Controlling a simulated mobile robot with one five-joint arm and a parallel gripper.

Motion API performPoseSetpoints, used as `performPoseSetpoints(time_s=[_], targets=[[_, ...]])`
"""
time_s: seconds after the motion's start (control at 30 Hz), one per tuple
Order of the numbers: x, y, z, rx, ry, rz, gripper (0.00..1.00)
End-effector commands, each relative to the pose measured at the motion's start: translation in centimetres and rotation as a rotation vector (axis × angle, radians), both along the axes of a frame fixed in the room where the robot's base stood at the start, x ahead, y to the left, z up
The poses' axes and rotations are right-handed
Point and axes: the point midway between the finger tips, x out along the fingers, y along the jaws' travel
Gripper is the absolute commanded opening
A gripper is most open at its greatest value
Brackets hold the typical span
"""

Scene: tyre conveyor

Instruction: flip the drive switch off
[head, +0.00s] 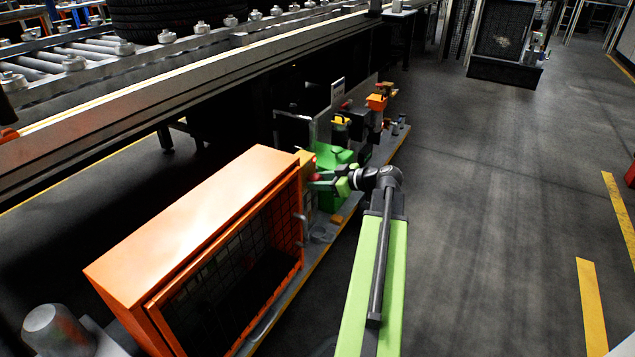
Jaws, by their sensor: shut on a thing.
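In the head view, a small yellow switch box (306,162) stands at the far end of the orange mesh-fronted cabinet. The drive switch shows as a small red part (315,177) on its right side. My gripper (325,183), with green and dark fingers, reaches in from the right at the end of my green arm. Its fingertips are at the red part and appear shut on it. The fingers cover some of the switch, and its exact position is too small to read.
The orange cabinet (205,200) stands left of my arm. Green machinery (338,160) lies just behind my gripper. The roller conveyor (190,75) carries a black tyre (165,15) at upper left. Open grey floor (480,200) lies to the right.

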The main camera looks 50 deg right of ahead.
Motion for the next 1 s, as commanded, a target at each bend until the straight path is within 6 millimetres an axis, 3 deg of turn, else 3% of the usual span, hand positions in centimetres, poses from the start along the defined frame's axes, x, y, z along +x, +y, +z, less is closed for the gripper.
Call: performPoseSetpoints(time_s=[0.4, 0.93, 0.97, 1.0], targets=[[-0.07, 0.05, 0.06, -0.163, -0.039, -0.002, 0.0], [0.0, 0.11, 0.1, -0.182, -0.043, 0.0, 0.0], [-0.01, 0.12, 0.1, -0.182, -0.043, 0.0, 0.41], [0.01, 0.13, 0.1, -0.182, -0.043, 0.0, 0.46]])
